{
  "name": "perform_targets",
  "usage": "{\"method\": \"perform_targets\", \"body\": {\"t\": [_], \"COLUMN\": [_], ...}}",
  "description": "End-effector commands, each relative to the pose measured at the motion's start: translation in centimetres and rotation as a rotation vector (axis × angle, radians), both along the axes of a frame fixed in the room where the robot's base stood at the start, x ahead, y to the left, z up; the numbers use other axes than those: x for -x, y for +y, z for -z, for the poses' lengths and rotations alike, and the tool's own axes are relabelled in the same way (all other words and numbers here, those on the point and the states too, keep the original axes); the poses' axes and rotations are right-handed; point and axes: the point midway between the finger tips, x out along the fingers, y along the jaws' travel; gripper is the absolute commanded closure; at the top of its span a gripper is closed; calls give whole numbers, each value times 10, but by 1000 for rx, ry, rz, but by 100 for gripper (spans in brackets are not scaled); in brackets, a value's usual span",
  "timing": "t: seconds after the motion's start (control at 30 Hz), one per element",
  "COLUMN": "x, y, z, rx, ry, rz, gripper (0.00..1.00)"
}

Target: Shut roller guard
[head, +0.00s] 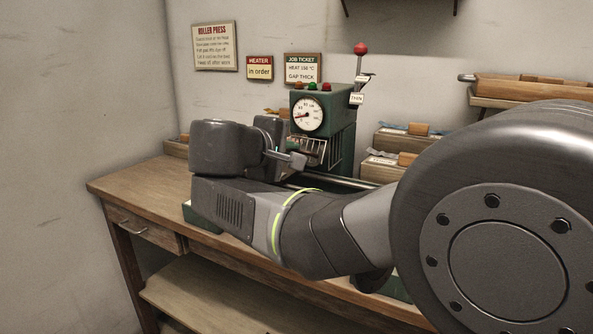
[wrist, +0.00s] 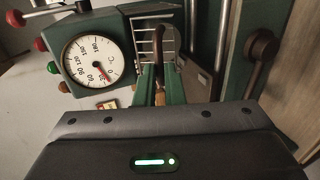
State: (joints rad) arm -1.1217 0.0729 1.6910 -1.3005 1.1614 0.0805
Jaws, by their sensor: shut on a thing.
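The green roller press (head: 338,150) stands on the bench with a round dial on its front. Its barred roller guard (head: 313,151) shows just beyond my gripper (head: 290,159). In the wrist view the guard's pale bars (wrist: 144,43) lie beside the dial. A dark curved handle (wrist: 178,38) runs down from the guard area between the fingertips of my gripper (wrist: 160,82). My gripper is shut on this handle. The wrist and arm hide the press's lower front in the head view, and I cannot tell the guard's exact angle.
A red-knobbed lever (head: 360,62) stands at the press's right. Trays (head: 405,141) with wooden blocks sit to the right, partly behind my arm. The wooden bench (head: 135,184) is bare at its left end. Signs (head: 215,47) hang on the wall behind.

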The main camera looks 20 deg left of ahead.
Motion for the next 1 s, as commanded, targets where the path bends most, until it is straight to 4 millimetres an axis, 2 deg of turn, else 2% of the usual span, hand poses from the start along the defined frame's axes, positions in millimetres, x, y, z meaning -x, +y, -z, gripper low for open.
{"method": "perform_targets", "body": {"t": [0.03,0.2,0.6,1.0], "x": [0,-2,-8,-13], "y": [0,0,-1,-2], "z": [14,21,32,36], "rx": [2,11,30,39], "ry": [-30,-134,-355,-486], "rz": [0,2,2,2], "gripper": [100,100,100,100]}}
